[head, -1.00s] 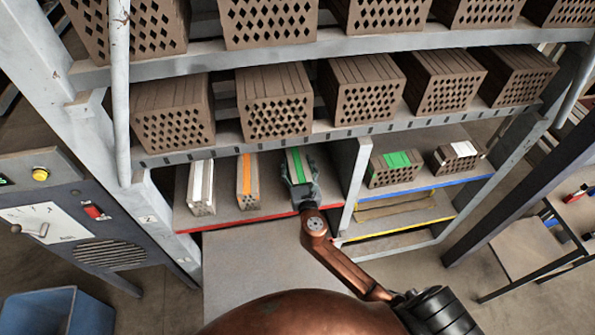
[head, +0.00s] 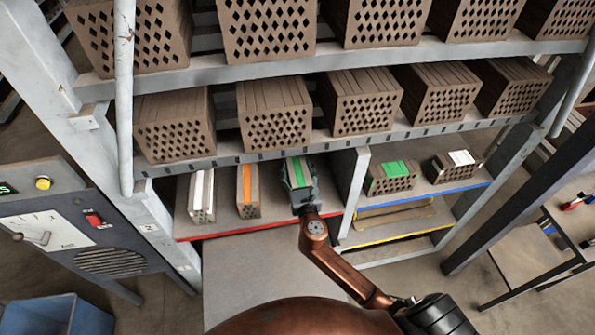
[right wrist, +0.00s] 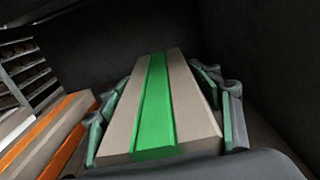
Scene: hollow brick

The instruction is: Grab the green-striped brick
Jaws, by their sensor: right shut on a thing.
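The green-striped brick (head: 296,170) stands on the red-edged shelf (head: 262,226), at the right end of a row of three striped bricks. In the right wrist view the brick (right wrist: 157,105) fills the middle, its green stripe running lengthwise. My right gripper (head: 301,190) is around the brick from the front. Its fingers lie along both sides of the brick in the right wrist view (right wrist: 160,110), shut on it. I cannot tell whether the brick is clear of the shelf. My left gripper is not in view.
An orange-striped brick (head: 248,192) and a white-striped brick (head: 201,197) stand to the left. A grey upright panel (head: 350,190) is close on the right. Beyond it, green-marked (head: 391,177) and white-marked (head: 454,164) bricks sit on a blue-edged shelf. Hollow bricks (head: 275,112) fill the shelf above.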

